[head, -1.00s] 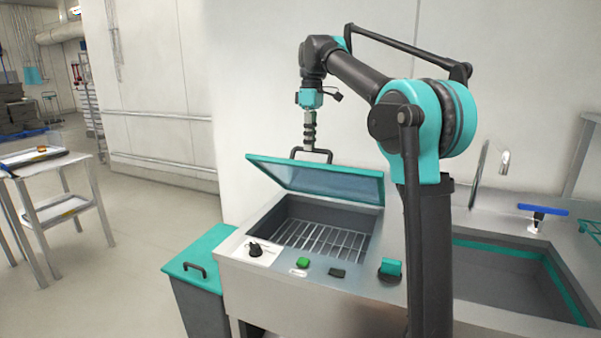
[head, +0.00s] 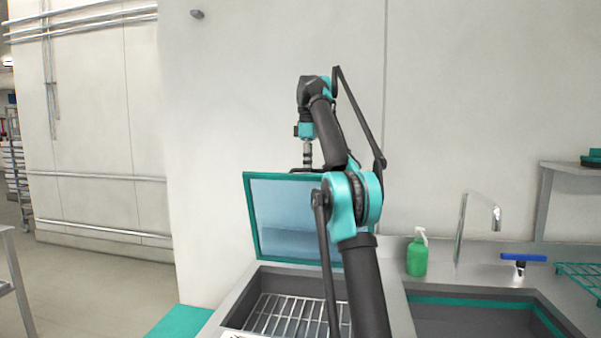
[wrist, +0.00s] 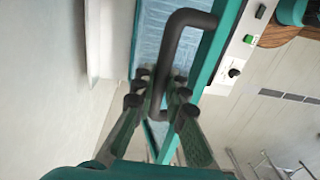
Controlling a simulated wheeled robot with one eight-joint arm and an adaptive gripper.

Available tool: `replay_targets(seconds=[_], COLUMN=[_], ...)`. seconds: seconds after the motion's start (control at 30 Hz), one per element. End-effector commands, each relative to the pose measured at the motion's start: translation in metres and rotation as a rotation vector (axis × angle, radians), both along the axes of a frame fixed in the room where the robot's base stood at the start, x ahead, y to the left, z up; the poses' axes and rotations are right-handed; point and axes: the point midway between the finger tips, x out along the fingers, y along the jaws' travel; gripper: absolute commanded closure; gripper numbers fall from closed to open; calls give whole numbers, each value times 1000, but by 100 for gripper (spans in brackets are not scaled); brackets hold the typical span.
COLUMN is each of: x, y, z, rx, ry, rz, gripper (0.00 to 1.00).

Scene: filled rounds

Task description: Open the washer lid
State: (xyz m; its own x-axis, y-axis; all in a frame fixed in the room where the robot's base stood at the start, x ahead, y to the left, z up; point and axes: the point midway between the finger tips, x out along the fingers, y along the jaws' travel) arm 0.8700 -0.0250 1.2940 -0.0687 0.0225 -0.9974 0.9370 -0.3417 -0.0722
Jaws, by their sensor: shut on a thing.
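The washer lid (head: 285,205), a teal frame with a bluish pane, stands steeply raised at the back of the washer. The washer's basin (head: 262,308) is uncovered, with a wire rack (head: 285,315) inside. My gripper (head: 308,165) is at the lid's top edge, pointing down. In the wrist view my gripper (wrist: 160,92) has its fingers on both sides of the dark lid handle (wrist: 168,52) and is shut on it. In the head view my arm hides the lid's right side and part of the basin.
A sink (head: 465,318) with a tap (head: 495,215) is to the right. A teal bin top (head: 178,322) is at the lower left. A wall is close behind.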

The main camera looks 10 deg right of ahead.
Motion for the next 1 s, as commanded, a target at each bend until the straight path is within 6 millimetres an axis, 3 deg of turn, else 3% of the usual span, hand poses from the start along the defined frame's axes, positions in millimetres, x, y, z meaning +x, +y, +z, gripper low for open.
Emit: replay_targets(seconds=[0.33, 0.37, 0.5, 0.83, 1.0], x=[-2, -2, -2, -2, -4], y=[3, 3, 3, 3, 16], z=[2, 3, 2, 2, 0], rx=[6, 6, 5, 4, 4], ry=[1, 1, 1, 2, 2], rz=[4, 4, 3, 2, 3], gripper=[100, 84, 66, 66, 66])
